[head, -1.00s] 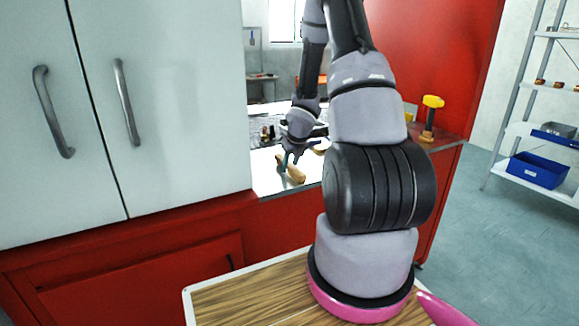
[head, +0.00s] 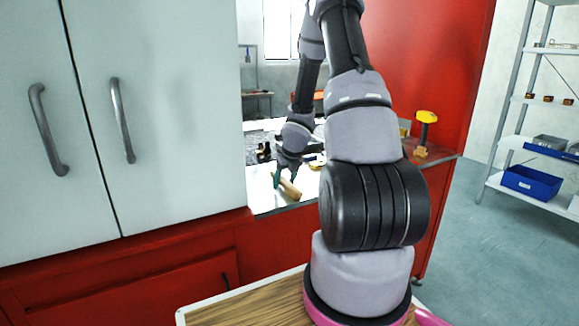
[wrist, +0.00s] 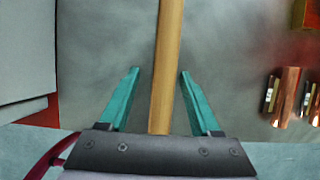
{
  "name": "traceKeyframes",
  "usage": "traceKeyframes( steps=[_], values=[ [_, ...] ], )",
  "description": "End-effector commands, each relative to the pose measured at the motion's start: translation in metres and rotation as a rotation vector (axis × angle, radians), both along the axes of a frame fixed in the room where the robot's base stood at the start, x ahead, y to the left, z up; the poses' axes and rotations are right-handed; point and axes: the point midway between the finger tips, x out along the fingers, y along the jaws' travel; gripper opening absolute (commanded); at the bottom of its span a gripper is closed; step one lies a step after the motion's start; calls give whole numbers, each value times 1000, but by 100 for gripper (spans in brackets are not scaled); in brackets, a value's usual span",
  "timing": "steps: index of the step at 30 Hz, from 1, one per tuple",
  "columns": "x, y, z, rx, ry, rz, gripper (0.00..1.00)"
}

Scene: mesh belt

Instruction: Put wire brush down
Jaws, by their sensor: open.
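The wire brush shows in the wrist view as a long wooden handle (wrist: 168,60) running up the middle between my fingers. In the head view it is a tan wooden piece (head: 290,187) on the light worktop, just below my gripper (head: 280,174). My gripper, with teal fingers (wrist: 158,90), is open in the wrist view. A gap shows on each side of the handle, and neither fingertip touches it. The bristle end of the brush is not visible in the wrist view.
The worktop (head: 262,195) lies in a recess beside a tall white cabinet (head: 165,120). A yellow-headed tool (head: 426,130) stands on the right part of the counter. Copper-coloured and dark pieces (wrist: 287,96) lie right of the handle. A shelf unit with a blue bin (head: 532,183) stands far right.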

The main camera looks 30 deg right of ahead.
Motion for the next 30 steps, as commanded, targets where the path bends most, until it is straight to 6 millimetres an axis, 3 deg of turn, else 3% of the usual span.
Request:
traceKeyframes(
  steps=[4, 30],
  values=[
    [-8, -4, 22, -5, -7, -6, 64],
    [-39, -6, 97, -6, -6, -8, 64]
  ],
)
